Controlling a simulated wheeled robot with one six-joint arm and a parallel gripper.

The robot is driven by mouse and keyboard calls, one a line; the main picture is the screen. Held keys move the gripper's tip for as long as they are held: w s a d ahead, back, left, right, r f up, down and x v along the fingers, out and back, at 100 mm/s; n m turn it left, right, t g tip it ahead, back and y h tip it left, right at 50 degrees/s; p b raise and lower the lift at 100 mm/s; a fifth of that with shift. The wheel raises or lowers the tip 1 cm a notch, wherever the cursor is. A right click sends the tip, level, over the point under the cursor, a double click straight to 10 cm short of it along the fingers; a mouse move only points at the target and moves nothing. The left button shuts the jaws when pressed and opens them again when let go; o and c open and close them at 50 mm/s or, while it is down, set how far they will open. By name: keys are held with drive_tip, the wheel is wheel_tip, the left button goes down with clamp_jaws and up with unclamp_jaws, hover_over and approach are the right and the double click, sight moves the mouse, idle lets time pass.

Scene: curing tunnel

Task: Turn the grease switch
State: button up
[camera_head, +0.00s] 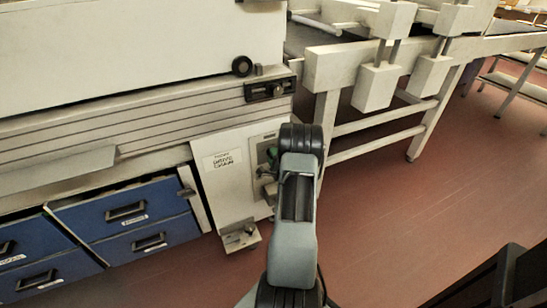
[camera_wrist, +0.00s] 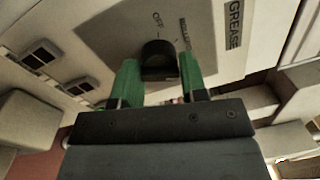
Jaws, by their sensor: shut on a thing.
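The grease switch (camera_wrist: 158,48) is a black rounded knob on a light grey plate, seen in the wrist view. The word GREASE stands to its right, OFF above it, and a second, unreadable label to the upper right. My gripper (camera_wrist: 159,66) has green fingers, one on each side of the knob, and is shut on it. Which mark the knob points at cannot be told. In the head view, green parts of my gripper (camera_head: 271,158) show at the panel of the white cabinet (camera_head: 222,188); my arm hides the knob.
Blue drawers (camera_head: 130,212) stand left of the cabinet. A slatted machine side (camera_head: 150,115) with a black round knob (camera_head: 242,66) runs above. A pale frame table (camera_head: 340,65) stands behind to the right. The red floor (camera_head: 420,210) at right is mostly clear.

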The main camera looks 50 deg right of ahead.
drive_tip(key=shift+f, duration=0.15)
drive_tip(key=o, duration=0.9)
drive_tip(key=shift+s, duration=0.1)
drive_tip(key=r+p+v, duration=0.1)
drive_tip(key=p+v, duration=0.1)
drive_tip(key=v, duration=1.1)
drive_tip(key=shift+s+a+f, duration=0.25)
drive_tip(key=shift+f, duration=0.1)
